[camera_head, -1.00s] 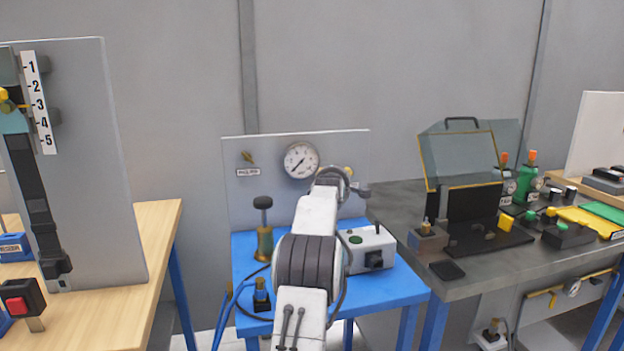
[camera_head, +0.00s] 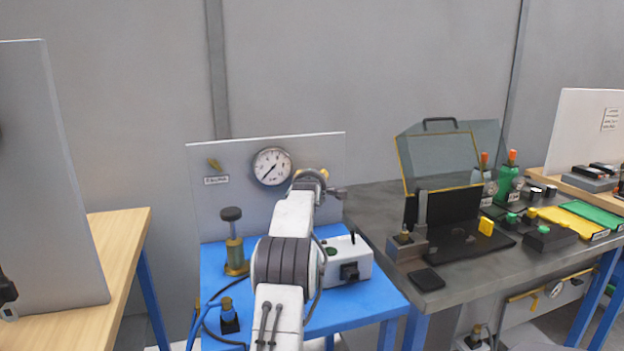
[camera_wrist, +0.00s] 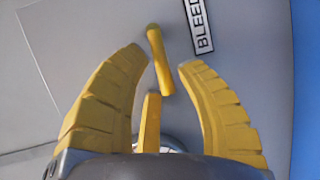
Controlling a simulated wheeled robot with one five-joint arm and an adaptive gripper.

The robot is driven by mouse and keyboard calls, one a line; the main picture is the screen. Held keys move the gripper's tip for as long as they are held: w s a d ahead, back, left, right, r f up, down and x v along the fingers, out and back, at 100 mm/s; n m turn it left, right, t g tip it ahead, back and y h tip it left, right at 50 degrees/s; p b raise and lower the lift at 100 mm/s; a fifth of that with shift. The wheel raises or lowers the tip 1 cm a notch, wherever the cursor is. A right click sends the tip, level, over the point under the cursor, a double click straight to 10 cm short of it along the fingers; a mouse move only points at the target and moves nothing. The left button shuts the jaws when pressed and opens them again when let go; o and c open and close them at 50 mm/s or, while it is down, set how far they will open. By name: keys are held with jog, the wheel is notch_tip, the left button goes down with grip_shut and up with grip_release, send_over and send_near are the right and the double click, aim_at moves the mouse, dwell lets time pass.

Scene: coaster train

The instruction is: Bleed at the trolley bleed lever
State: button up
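The bleed lever is a small yellow handle (camera_head: 215,164) at the upper left of the trolley's grey board (camera_head: 335,150), above a small label. In the wrist view the yellow lever (camera_wrist: 160,60) lies in the gap between my fingertips, beside the label reading BLEED (camera_wrist: 199,25). My gripper (camera_wrist: 165,58) is open, with its ribbed yellow fingers spread either side of the lever's picture position. The depth between them is unclear. A second yellow piece (camera_wrist: 150,122) shows lower between the fingers. In the head view my gripper (camera_head: 320,175) is right of the gauge, its fingers mostly hidden.
A round pressure gauge (camera_head: 272,166) is on the board. A cluttered grey bench (camera_head: 455,290) stands right, a wooden bench (camera_head: 118,248) left.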

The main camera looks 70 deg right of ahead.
jog(key=shift+c, duration=0.3)
grip_shut()
jog(key=shift+r+m+p, duration=0.5)
jog(key=shift+m+p, duration=0.1)
jog(key=shift+p, duration=0.55)
jog(key=shift+a, duration=0.1)
jog(key=shift+c, duration=0.4)
grip_release()
jog(key=shift+w, duration=0.1)
jog(key=shift+o, duration=0.7)
jog(key=shift+f, duration=0.1)
